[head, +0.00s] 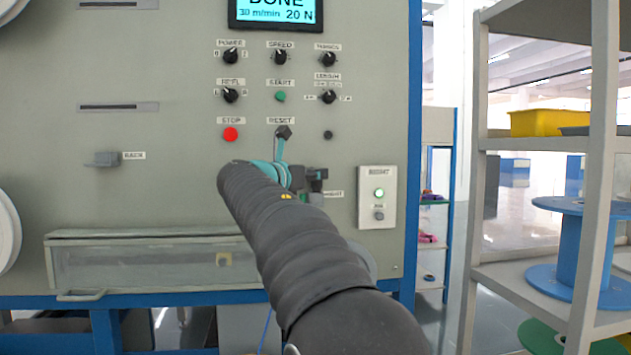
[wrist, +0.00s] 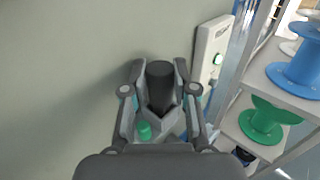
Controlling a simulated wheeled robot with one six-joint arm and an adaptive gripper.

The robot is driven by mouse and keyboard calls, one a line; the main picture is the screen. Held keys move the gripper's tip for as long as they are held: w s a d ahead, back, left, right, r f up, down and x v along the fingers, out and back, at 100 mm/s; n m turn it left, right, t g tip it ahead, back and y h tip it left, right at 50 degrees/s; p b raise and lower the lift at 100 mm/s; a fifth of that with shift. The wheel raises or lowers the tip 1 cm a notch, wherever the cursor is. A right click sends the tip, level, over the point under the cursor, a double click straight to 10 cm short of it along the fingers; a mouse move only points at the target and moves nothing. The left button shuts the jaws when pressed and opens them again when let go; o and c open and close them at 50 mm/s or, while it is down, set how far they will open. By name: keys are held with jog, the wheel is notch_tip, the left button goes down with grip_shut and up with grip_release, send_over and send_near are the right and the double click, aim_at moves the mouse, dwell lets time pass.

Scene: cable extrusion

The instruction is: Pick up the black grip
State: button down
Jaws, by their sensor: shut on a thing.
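The black grip (wrist: 160,85) shows in the wrist view as a dark, short cylinder between the two fingers. My gripper (wrist: 160,100) is shut on it, one finger on each side. In the head view my gripper (head: 298,165) is in front of the machine panel, below the RESET label. My own arm hides much of it there, and I cannot clearly tell the grip from the dark gripper parts. I cannot tell whether the grip is free of the machine.
The grey machine panel (head: 180,190) is close behind my gripper, with a red stop button (head: 230,134) and knobs. A small white box (head: 377,197) with a lit green button is at right. A shelf (head: 490,275) with spools stands further right.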

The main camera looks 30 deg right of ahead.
jog(key=shift+r, duration=0.1)
notch_tip(320, 180, up, 4)
jog(key=shift+f+p, duration=0.15)
jog(key=shift+p, duration=0.65)
jog(key=s+d+r, duration=0.7)
jog(key=s, duration=0.2)
jog(key=shift+s+p, duration=0.15)
jog(key=shift+p, duration=0.3)
jog(key=shift+s, duration=0.1)
